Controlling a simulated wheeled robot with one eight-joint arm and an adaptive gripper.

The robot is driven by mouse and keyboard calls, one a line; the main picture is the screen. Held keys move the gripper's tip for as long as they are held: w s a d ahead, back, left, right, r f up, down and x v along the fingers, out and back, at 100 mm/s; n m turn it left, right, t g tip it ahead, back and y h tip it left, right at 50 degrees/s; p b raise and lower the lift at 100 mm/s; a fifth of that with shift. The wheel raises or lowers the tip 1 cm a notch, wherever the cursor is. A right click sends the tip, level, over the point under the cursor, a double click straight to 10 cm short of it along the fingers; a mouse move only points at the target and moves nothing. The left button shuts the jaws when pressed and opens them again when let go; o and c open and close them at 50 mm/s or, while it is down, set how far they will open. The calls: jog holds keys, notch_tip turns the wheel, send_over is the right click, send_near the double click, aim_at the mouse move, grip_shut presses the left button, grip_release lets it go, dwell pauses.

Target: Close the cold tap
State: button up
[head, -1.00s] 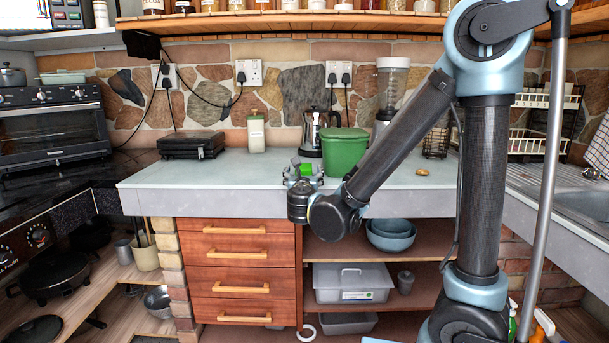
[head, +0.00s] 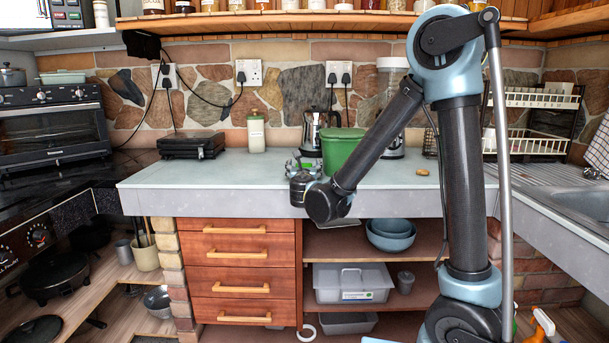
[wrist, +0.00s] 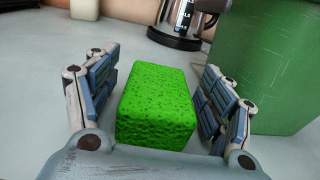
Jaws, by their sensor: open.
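My gripper (head: 305,164) is low over the worktop, in front of the green bin. In the wrist view my gripper (wrist: 157,64) is open, with one finger on each side of a bright green sponge (wrist: 155,108). Gaps show between the sponge and both fingers. The sponge is mostly hidden by my gripper in the head view.
The green lidded bin (head: 343,153) stands close to the right of my gripper, with a metal coffee pot (head: 312,130) behind. A dish rack (head: 535,120) stands at the right. The worktop's left front (head: 220,174) is clear.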

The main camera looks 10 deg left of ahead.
jog(key=c, duration=1)
jog(key=shift+c, duration=0.2)
